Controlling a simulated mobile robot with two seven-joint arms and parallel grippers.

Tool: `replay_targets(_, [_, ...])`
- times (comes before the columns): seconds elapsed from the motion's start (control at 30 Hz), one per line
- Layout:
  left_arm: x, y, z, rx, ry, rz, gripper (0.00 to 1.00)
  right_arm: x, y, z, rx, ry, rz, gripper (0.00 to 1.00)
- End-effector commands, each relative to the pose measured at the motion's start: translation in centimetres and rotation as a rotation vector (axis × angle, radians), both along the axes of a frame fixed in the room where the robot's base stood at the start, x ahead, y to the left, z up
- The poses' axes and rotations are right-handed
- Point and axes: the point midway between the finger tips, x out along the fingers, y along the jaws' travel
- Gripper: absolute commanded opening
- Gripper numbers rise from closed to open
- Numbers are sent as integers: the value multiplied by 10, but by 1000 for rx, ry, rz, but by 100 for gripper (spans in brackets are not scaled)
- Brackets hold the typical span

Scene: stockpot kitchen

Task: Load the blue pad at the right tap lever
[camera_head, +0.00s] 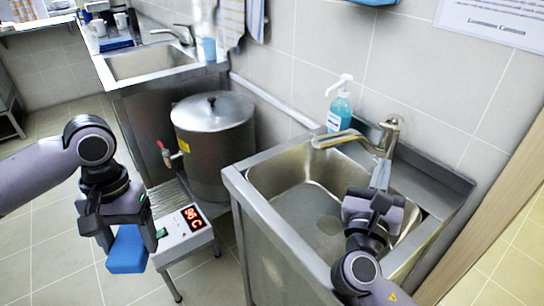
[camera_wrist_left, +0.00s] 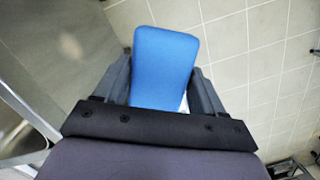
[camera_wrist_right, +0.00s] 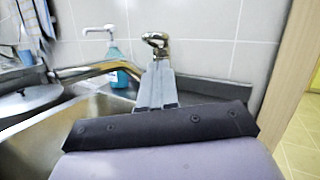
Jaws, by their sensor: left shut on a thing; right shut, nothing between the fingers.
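A blue pad (camera_head: 127,250) is held between the fingers of my left gripper (camera_head: 128,238), at the lower left, in front of the stove with the red display. In the left wrist view the pad (camera_wrist_left: 163,70) stands out beyond both fingers. The right tap (camera_head: 386,138) is at the back of the right sink, with its lever (camera_head: 392,121) on top and its spout pointing left. My right gripper (camera_head: 381,176) is shut and empty just in front of this tap. In the right wrist view the tap lever (camera_wrist_right: 155,40) shows just above the shut fingers (camera_wrist_right: 157,86); I cannot tell whether they touch the tap.
The right sink (camera_head: 310,190) lies under my right gripper. A soap bottle (camera_head: 340,108) stands left of the tap. A lidded stockpot (camera_head: 213,140) with a red-handled spigot (camera_head: 164,153) stands between the sinks, behind the stove (camera_head: 185,240). A wooden panel (camera_head: 490,215) borders the right side.

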Motion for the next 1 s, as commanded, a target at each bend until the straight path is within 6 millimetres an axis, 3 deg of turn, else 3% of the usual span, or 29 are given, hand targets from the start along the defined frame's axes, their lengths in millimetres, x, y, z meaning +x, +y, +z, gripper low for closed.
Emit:
replay_targets(0.2, [0, 0, 6, 0, 0, 0, 45, 34, -21, 13, -3, -3, 0, 0])
replay_targets(0.4, [0, 0, 7, 0, 0, 0, 45, 53, -31, 17, -2, -1, 2, 0])
replay_targets(0.83, [0, 0, 8, 0, 0, 0, 45, 58, -34, 18, -1, 0, 3, 0])
replay_targets(1.0, [0, 0, 16, 0, 0, 0, 45, 59, -35, 25, 0, -1, 2, 0])
